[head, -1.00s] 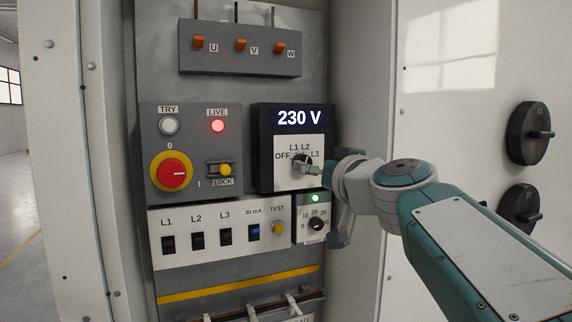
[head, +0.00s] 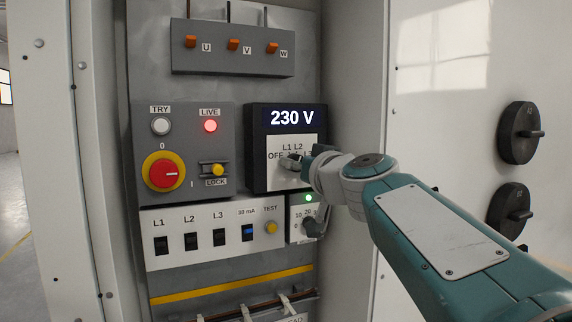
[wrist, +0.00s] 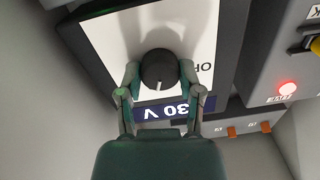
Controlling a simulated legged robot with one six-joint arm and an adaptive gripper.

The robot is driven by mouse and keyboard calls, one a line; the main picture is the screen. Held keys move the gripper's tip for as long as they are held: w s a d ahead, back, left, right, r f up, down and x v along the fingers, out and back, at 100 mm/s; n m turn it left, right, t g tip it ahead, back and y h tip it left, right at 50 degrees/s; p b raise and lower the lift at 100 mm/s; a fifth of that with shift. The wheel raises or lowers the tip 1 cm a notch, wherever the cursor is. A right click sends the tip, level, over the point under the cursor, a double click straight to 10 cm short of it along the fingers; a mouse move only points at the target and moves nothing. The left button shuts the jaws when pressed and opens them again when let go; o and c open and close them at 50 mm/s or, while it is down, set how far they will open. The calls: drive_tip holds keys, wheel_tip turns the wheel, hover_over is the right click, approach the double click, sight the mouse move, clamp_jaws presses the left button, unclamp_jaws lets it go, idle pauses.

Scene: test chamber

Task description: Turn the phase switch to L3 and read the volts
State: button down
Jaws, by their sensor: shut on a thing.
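The phase switch is a round black knob (wrist: 157,66) on the white plate under the voltmeter display. In the wrist view its white mark points toward the display, and my gripper's two fingers lie on either side of it, shut on it. In the head view my gripper (head: 295,163) covers most of the knob; the labels OFF, L1 and L2 show, and L3 is mostly hidden. The voltmeter display (head: 292,118) reads 230 V; part of it shows upside down in the wrist view (wrist: 172,108).
Left of the voltmeter are a red-and-yellow rotary switch (head: 164,173), a lit red LIVE lamp (head: 210,126) and a LOCK slider (head: 213,170). Breakers (head: 190,240) and a small dial with a green lamp (head: 308,198) sit below. The cabinet side wall (head: 352,80) is close on the right.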

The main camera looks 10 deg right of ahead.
drive_tip(key=shift+m, duration=0.3)
drive_tip(key=shift+f+m, duration=0.1)
drive_tip(key=shift+m, duration=4.1)
drive_tip(key=shift+c, duration=1.3)
unclamp_jaws()
